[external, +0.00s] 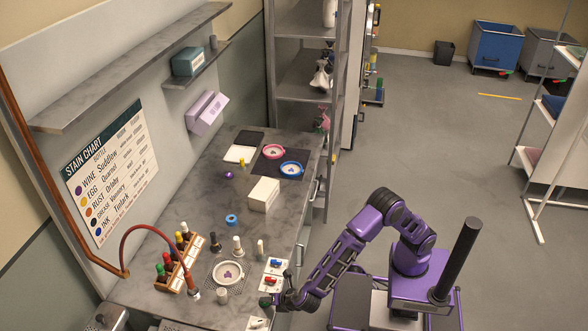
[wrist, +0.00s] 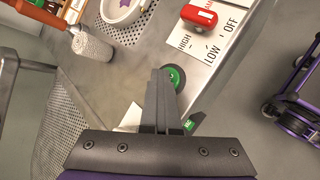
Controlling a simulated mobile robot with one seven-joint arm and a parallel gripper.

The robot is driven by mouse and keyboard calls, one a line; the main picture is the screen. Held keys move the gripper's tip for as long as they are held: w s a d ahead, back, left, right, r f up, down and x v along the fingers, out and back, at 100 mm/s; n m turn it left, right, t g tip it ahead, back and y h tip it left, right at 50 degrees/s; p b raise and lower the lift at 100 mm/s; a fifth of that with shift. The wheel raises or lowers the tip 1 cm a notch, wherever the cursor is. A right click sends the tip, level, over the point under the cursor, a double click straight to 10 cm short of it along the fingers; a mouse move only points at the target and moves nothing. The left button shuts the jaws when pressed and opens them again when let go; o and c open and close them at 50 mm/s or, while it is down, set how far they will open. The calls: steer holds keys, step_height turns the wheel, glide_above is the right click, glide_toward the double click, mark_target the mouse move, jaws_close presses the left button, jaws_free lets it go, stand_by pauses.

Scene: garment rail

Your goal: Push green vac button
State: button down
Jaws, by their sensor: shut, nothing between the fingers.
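The round green button (wrist: 176,77) is on the metal counter near its front edge, partly hidden behind my fingers in the wrist view. It also shows in the external view as a small green spot (external: 264,301). A small green label (wrist: 190,125) sits near it, beside the fingers. My gripper (wrist: 160,72) is shut and empty, with its fingertips over or just beside the button. In the external view my gripper (external: 278,299) is low at the counter's front edge. I cannot tell whether the fingertips touch the button.
A red switch (wrist: 199,16) on a white HIGH/LOW/OFF plate is just beyond the button. A perforated plate with a white ring (external: 228,272), a rack of bottles (external: 181,265) and a white box (external: 263,194) stand on the counter (external: 195,220). Open floor lies to the right.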

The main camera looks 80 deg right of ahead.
mark_target(267, 303)
steer(key=shift+f, duration=0.1)
steer(key=shift+r, duration=0.3)
step_height(267, 303, up, 6)
steer(key=p, duration=0.4)
steer(key=shift+r+p, duration=0.15)
steer(key=shift+p, duration=0.25)
